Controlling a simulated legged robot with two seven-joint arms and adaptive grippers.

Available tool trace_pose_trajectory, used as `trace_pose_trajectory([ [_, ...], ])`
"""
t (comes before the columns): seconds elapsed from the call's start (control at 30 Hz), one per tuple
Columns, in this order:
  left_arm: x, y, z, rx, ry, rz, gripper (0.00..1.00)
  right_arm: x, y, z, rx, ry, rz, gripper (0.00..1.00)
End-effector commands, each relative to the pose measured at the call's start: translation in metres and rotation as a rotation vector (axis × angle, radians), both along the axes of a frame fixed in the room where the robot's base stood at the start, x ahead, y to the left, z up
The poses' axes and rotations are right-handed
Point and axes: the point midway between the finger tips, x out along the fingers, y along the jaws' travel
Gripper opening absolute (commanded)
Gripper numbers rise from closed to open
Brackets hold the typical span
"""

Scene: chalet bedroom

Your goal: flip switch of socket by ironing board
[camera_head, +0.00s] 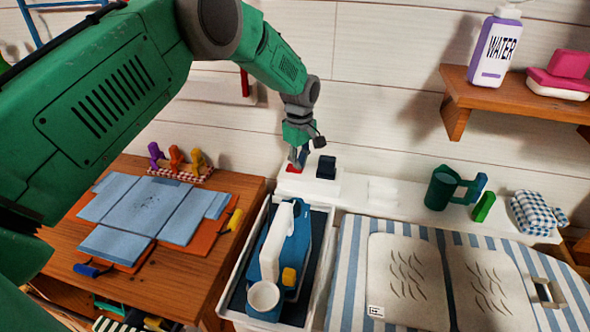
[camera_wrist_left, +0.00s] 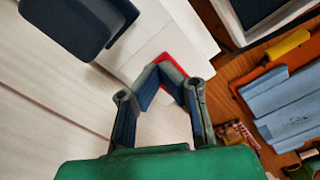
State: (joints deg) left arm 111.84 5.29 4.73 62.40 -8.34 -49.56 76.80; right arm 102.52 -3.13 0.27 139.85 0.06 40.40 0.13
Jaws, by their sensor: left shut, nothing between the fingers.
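The white socket box (camera_head: 312,184) stands on a white ledge against the plank wall. It bears a red switch (camera_head: 294,169) on its left side and a dark block, perhaps a plug (camera_head: 326,167), on its right. My left gripper (camera_head: 296,162) is shut and empty, pointing down at the red switch. In the left wrist view the shut fingertips (camera_wrist_left: 165,75) partly cover the red switch (camera_wrist_left: 172,64); I cannot tell whether they touch it. The dark block (camera_wrist_left: 78,25) lies apart from the fingers. The striped ironing board (camera_head: 348,262) is at right. My right gripper is out of view.
An iron (camera_head: 286,248) sits in a white tray (camera_head: 322,262) below the socket. A wooden table (camera_head: 170,283) with folded blue cloth (camera_head: 150,205) is at left. A green mug (camera_head: 440,188) stands on the ledge. A shelf (camera_head: 505,95) holds a water bottle (camera_head: 495,48) at upper right.

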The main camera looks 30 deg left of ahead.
Motion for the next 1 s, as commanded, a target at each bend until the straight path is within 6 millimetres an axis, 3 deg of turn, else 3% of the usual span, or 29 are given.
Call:
trace_pose_trajectory([
  [0.43, 0.0, 0.0, -0.004, 0.001, 0.004, 0.0, 0.0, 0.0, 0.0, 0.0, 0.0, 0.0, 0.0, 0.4],
  [1.0, 0.0, 0.0, 0.043, 0.0, 0.001, -0.001, 0.0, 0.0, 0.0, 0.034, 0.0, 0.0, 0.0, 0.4],
])
